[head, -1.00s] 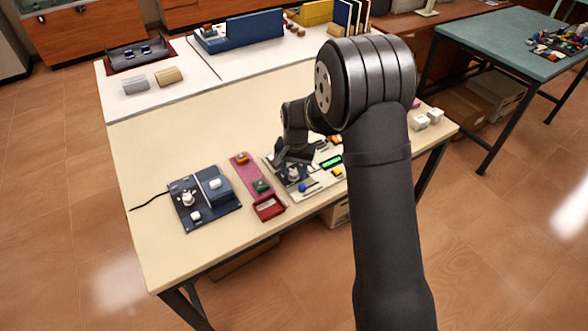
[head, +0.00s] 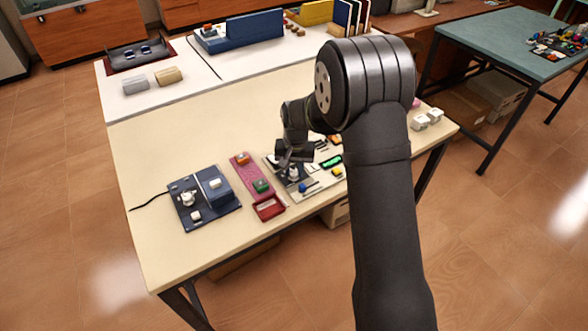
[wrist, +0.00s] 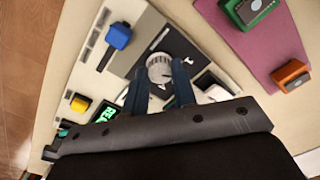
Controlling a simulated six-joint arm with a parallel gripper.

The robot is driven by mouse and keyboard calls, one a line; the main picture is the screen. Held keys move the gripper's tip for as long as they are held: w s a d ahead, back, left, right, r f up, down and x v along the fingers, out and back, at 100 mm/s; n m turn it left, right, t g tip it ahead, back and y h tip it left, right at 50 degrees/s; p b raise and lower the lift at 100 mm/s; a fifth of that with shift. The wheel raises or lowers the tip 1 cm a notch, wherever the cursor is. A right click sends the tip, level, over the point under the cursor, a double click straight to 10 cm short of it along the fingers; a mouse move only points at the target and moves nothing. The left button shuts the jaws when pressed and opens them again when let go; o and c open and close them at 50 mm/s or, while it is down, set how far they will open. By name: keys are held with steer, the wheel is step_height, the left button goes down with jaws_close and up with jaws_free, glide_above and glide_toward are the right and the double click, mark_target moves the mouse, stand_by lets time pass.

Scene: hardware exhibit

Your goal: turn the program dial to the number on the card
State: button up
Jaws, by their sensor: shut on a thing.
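The program dial (wrist: 160,68) is a round silver-white knob on a dark plate of the cream control panel (wrist: 143,30). A small white mark shows on the plate beside it. My gripper (wrist: 161,80) has its two blue-grey fingers on either side of the dial, shut on it. In the head view my gripper (head: 292,168) is down at the panel, and my arm hides part of it. A white piece in a dark frame (wrist: 213,86) lies partly behind my gripper. No number is readable on it or on the dial.
The panel also carries a blue knob (wrist: 118,36), a yellow button (wrist: 80,103) and a lit green display (wrist: 105,114). Close by is a pink-red board (head: 249,178) with green and orange parts. A dark blue unit (head: 205,200) stands further left. The table's middle is clear.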

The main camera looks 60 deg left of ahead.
mark_target(296, 172)
steer(key=shift+n, duration=1.8)
steer(key=o, duration=1)
step_height(296, 172, up, 17)
steer(key=shift+w+r, duration=0.2)
steer(key=shift+w, duration=0.1)
steer(key=shift+f, duration=0.1)
steer(key=f, duration=1.7)
steer(key=shift+s+f, duration=0.15)
steer(key=shift+s, duration=0.1)
